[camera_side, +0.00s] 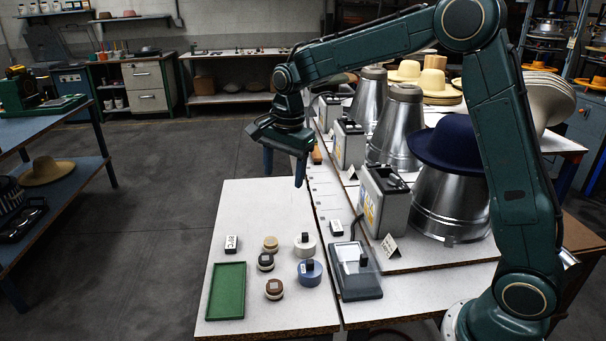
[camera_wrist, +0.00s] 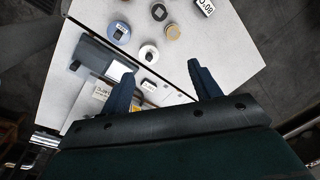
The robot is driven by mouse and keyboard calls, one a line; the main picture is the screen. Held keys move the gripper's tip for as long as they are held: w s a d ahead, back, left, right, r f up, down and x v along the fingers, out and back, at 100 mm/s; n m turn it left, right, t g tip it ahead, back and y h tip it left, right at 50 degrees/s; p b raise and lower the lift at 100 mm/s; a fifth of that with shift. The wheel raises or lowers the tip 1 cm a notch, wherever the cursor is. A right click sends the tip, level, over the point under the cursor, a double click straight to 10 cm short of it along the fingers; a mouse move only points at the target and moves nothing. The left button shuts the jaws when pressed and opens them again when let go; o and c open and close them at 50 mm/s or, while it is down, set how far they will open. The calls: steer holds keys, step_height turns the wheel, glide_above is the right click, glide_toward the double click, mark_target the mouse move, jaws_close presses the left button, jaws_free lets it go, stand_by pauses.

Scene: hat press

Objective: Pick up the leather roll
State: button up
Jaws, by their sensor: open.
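Several small round rolls sit on the white table. They include a tan roll (camera_side: 271,244), a dark brown roll (camera_side: 265,262), another brown roll (camera_side: 274,288), a white roll (camera_side: 305,246) and a blue roll (camera_side: 310,272). I cannot tell for sure which is the leather one; the brown and tan ones are leather-coloured. My gripper (camera_side: 299,183) is open and empty, above the table behind the rolls. In the wrist view my gripper (camera_wrist: 160,70) has its fingers wide apart, with the white roll (camera_wrist: 149,54) and tan roll (camera_wrist: 172,33) beyond them.
A green tray (camera_side: 227,291) lies at the table's front left, a small labelled block (camera_side: 231,244) behind it. A grey device (camera_side: 354,270) stands right of the rolls. Grey metal boxes (camera_side: 388,200) and steel cones (camera_side: 397,130) line the right. The table's back left is clear.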

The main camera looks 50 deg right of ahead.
steer(key=w+f+m+g, duration=0.1)
steer(key=w+f+m, duration=0.4)
steer(key=f, duration=0.5)
steer(key=shift+w+d+f, duration=0.25)
steer(key=shift+w+d, duration=0.1)
steer(key=shift+w, duration=0.65)
steer(key=shift+f, duration=0.1)
glide_above(270, 241)
step_height(270, 241, down, 8)
steer(key=shift+w+f, duration=0.1)
steer(key=shift+f, duration=0.05)
steer(key=shift+s+f, duration=0.2)
steer(key=shift+f, duration=2.4)
